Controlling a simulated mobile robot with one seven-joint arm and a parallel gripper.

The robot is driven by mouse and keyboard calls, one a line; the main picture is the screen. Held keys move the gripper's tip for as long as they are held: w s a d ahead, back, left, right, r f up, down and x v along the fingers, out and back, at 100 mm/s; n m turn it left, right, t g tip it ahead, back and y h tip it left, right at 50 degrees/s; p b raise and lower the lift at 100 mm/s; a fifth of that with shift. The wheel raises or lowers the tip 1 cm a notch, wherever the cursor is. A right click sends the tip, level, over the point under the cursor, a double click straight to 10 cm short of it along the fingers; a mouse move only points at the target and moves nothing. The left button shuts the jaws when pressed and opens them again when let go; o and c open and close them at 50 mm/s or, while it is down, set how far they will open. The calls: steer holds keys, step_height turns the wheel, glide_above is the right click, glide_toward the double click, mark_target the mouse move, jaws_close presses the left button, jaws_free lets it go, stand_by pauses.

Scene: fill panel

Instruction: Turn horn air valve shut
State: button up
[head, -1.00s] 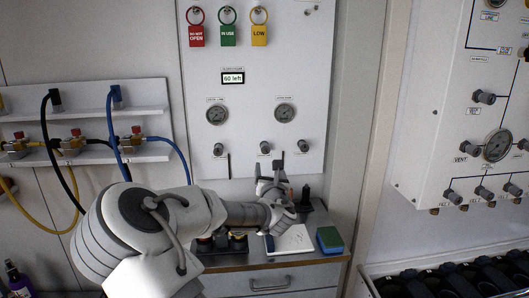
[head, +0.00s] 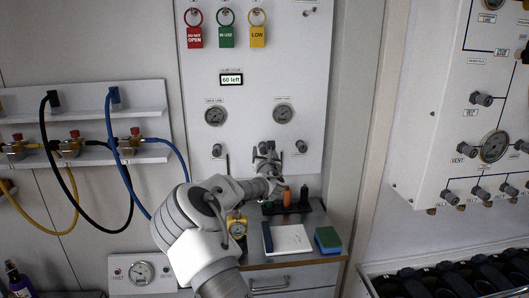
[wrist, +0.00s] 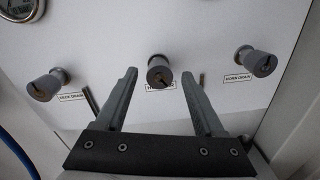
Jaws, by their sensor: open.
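Three grey knobs stand in a row low on the white panel. The left knob (wrist: 45,86), middle knob (wrist: 159,71) and right knob (wrist: 236,66) show in the wrist view. In the head view my gripper (head: 266,152) is at the panel's lower middle and largely hides that knob. The left knob (head: 217,150) and right knob (head: 301,146) are clear there.
Two gauges, the left (head: 215,116) and right (head: 283,114), sit above the knobs. Below is a cabinet (head: 285,262) carrying a white sheet (head: 290,239), a sponge (head: 328,239) and an orange-topped item (head: 287,199). Hoses (head: 110,140) hang at left.

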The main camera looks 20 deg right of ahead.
steer(key=shift+w+d, duration=0.1)
steer(key=shift+w, duration=0.25)
jaws_close()
